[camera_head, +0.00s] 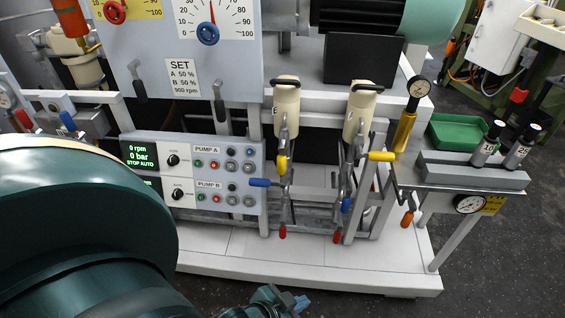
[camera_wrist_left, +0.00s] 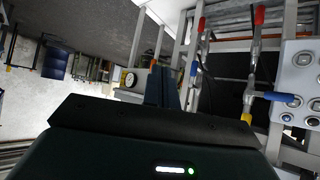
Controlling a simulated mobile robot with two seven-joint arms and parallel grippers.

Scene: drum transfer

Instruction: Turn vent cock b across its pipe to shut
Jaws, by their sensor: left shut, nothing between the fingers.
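Two sampling columns carry coloured cocks; I cannot read which cock is vent cock b. On the left column, a yellow lever (camera_head: 282,164) points along the pipe, a blue lever (camera_head: 259,182) lies across, and a red lever (camera_head: 282,232) hangs down. On the right column, a yellow lever (camera_head: 381,156) lies across, a blue lever (camera_head: 346,205) points along the pipe, and a red lever (camera_head: 337,237) hangs down. My left gripper (camera_head: 294,302) is low in front of the skid, apart from the levers. Its shut, empty fingers (camera_wrist_left: 164,87) show in the left wrist view. My right gripper is out of view.
Two cream canisters (camera_head: 286,98) top the columns. A control panel (camera_head: 195,170) is at their left. A brass gauge fitting (camera_head: 404,130), a small orange-handled cock (camera_head: 408,219) and a grey block (camera_head: 470,172) are at the right. White skid base (camera_head: 300,262) runs below.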

